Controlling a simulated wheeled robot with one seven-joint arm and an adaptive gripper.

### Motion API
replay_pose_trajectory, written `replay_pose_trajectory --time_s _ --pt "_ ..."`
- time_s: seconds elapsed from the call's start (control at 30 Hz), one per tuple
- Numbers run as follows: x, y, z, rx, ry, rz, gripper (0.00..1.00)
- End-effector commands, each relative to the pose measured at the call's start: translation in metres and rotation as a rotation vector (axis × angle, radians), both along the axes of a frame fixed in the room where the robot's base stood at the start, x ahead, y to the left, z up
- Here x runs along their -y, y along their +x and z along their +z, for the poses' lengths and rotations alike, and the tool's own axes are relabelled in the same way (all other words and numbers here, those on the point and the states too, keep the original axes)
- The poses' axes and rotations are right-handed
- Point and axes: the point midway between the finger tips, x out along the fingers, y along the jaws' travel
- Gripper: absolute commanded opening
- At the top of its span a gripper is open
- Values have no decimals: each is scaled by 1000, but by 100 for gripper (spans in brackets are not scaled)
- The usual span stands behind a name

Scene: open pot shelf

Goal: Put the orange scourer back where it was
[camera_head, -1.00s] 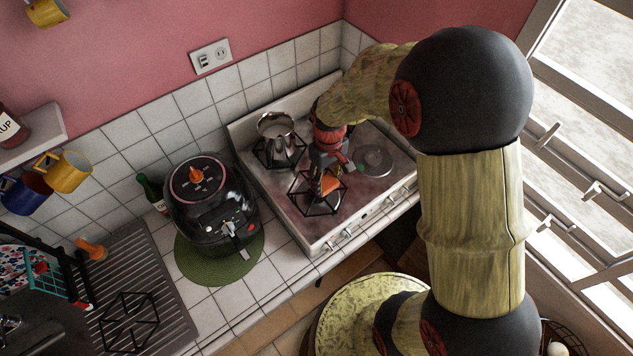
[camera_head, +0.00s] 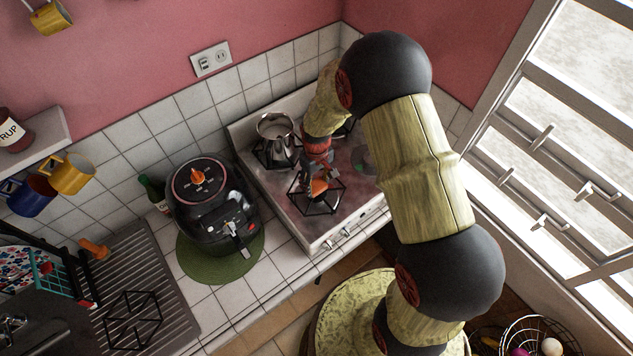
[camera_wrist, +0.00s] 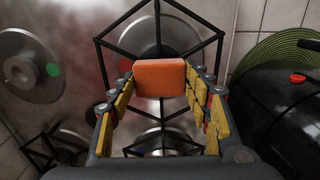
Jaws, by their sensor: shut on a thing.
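The orange scourer (camera_head: 319,187) is a small block over the front left part of the stove (camera_head: 318,238). My gripper (camera_head: 314,182) is shut on it from above. In the wrist view the scourer (camera_wrist: 160,77) sits between the yellow-padded fingertips of my gripper (camera_wrist: 162,88). A black wire pan stand (camera_head: 334,205) surrounds the burner below the scourer; it also shows behind the scourer in the wrist view (camera_wrist: 99,42). I cannot tell whether the scourer touches the stand.
A silver pot (camera_head: 275,127) stands on another wire stand at the back left of the stove. A black air fryer (camera_head: 213,205) sits on a green mat (camera_head: 199,268) to the left. A ribbed draining board (camera_head: 172,290) with a loose wire stand (camera_head: 133,320) lies further left.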

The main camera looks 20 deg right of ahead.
Motion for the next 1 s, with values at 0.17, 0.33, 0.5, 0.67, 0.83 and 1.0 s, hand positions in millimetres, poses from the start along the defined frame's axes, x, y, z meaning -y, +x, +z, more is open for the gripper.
replay_pose_trajectory --time_s 0.17,0.33,0.5,0.67,0.83,1.0 --pt "0 0 -3 -1 0 0 25" --pt "0 0 -8 -1 0 0 25" --pt "0 0 -8 -1 0 0 55" --pt "0 0 -8 -1 0 0 64" --pt "0 0 -8 0 0 0 67" --pt "0 0 -8 0 0 0 67"
